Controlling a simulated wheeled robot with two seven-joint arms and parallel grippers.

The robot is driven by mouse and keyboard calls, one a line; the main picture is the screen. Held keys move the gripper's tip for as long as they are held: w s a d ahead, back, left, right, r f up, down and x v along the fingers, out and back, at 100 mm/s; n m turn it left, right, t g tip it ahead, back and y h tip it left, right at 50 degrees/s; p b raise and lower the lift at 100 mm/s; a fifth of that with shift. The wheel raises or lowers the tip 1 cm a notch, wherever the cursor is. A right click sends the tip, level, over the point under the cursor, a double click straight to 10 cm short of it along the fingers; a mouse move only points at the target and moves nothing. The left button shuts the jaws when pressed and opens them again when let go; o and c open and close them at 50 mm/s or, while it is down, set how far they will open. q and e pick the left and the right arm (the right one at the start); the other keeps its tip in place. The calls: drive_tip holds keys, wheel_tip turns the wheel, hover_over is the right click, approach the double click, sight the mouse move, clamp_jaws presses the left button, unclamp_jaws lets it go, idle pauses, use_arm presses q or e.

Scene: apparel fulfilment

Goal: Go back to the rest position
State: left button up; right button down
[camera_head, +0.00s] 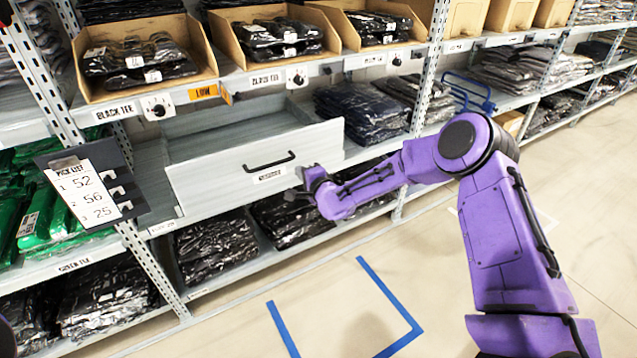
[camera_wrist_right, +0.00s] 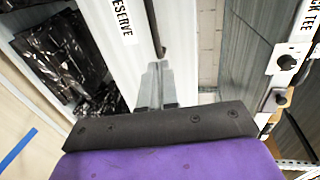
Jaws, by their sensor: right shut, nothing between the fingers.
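My right arm (camera_head: 500,230) is purple and reaches in from the right to the shelf rack. Its gripper (camera_head: 296,192) is at the lower right of a grey drawer front (camera_head: 220,180), close to it; I cannot tell whether it touches. In the right wrist view the fingers (camera_wrist_right: 157,84) are together with nothing between them, beside the white drawer front (camera_wrist_right: 123,60) with its "RESERVE" label. The drawer stands pulled out, with a black handle (camera_head: 268,161) and a bare visible inside. My left gripper is not in view.
Wooden bins (camera_head: 142,86) of bagged black clothes stand on the shelf above. Bagged black stacks (camera_head: 215,244) lie below the drawer. A pick list (camera_head: 88,195) hangs at the left. Blue tape (camera_head: 388,292) marks the open floor in front.

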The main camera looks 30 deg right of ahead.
drive_tip(key=s+a+f+n+g+h+p, duration=0.1)
drive_tip(key=s+f+n+g, duration=0.1)
drive_tip(key=s+f, duration=0.45)
drive_tip(key=s+a+f+n+g+p, duration=0.1)
drive_tip(key=s+f+n+g+p, duration=0.15)
drive_tip(key=s, duration=0.75)
drive_tip(key=s+a+f+n+g+h+p, duration=0.1)
drive_tip(key=s+f+n+g, duration=0.1)
drive_tip(key=s+f, duration=0.45)
drive_tip(key=s+d+n+g+p, duration=0.1)
drive_tip(key=s+n+g+p, duration=0.1)
drive_tip(key=s, duration=1)
drive_tip(key=s+d+n+g+h+p, duration=0.1)
drive_tip(key=s+g, duration=0.3)
drive_tip(key=s, duration=0.9)
drive_tip(key=shift+s+d+f+n+h+p, duration=0.15)
drive_tip(key=shift+d+f+n+h+p, duration=0.2)
drive_tip(key=shift+n+p, duration=0.4)
